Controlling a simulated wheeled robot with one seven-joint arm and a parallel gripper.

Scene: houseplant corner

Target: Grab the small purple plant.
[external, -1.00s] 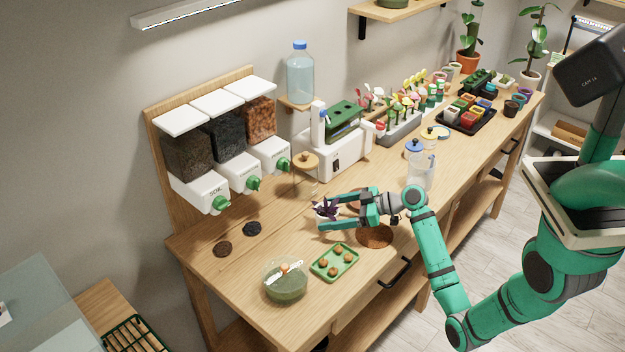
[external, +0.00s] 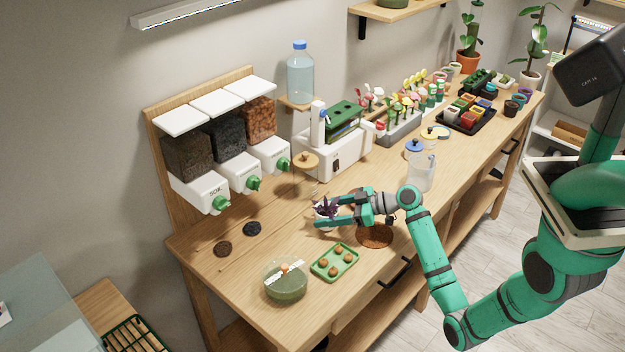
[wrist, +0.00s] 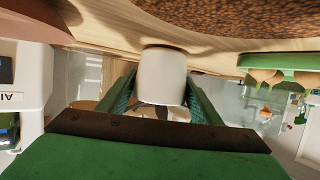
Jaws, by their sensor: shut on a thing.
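The small purple plant (external: 326,205) has dark purple leaves and sits in a small white pot. My gripper (external: 321,213) is shut on this pot from the right, with one green finger on each side. In the wrist view the white pot (wrist: 162,75) is between my two fingers (wrist: 162,98), and it appears upside down there. A few dark leaves show below it, mostly hidden by my gripper. I cannot tell whether the pot is touching the table or slightly above it.
A clear jug (external: 421,172) stands behind right, a cork-topped jar (external: 306,162) behind. Bare wood lies left of the plant.

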